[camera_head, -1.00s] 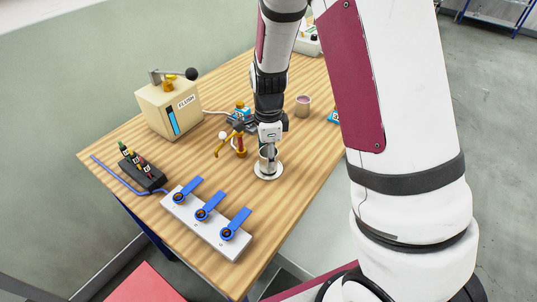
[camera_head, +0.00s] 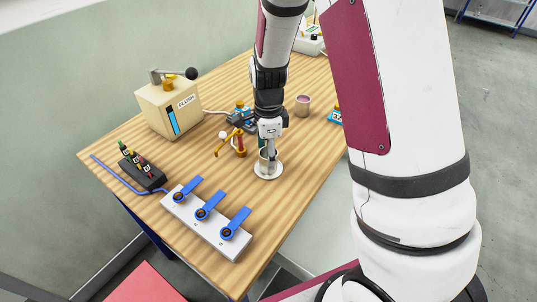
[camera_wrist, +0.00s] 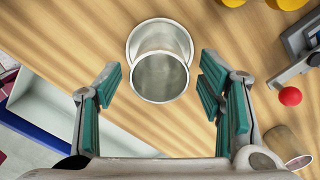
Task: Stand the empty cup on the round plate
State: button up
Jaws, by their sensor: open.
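The empty cup (camera_wrist: 160,78) is a plain metal-grey cup, and no contents show inside it. It stands upright on the pale round plate (camera_head: 268,176), whose far side (camera_wrist: 160,27) shows beyond the cup in the wrist view. In the head view the cup (camera_head: 264,155) is partly hidden by my gripper (camera_head: 267,147). In the wrist view my gripper (camera_wrist: 160,92) is open, its teal-padded fingers on either side of the cup with clear gaps. No finger touches the cup there.
A second cup (camera_head: 303,106) with pinkish contents stands farther back, right of my gripper. A brass tap-like fitting (camera_head: 239,146) is close on the left. A white strip with blue levers (camera_head: 208,218) lies nearer. A beige FLUSH box (camera_head: 168,108) stands back left.

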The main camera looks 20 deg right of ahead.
notch_tip(320, 180, up, 11)
jog(key=s+r+n+t, duration=0.2)
jog(key=s+r+n, duration=0.5)
jog(key=s+n, duration=0.3)
jog(key=s+r+n+t, duration=0.2)
jog(key=s+r+n, duration=0.5)
jog(key=s+n, duration=0.3)
jog(key=shift+s+d+r+t, duration=0.15)
jog(key=shift+s+r+t, duration=0.2)
jog(key=shift+s, duration=0.85)
jog(key=shift+f, duration=0.1)
jog(key=shift+d, duration=0.1)
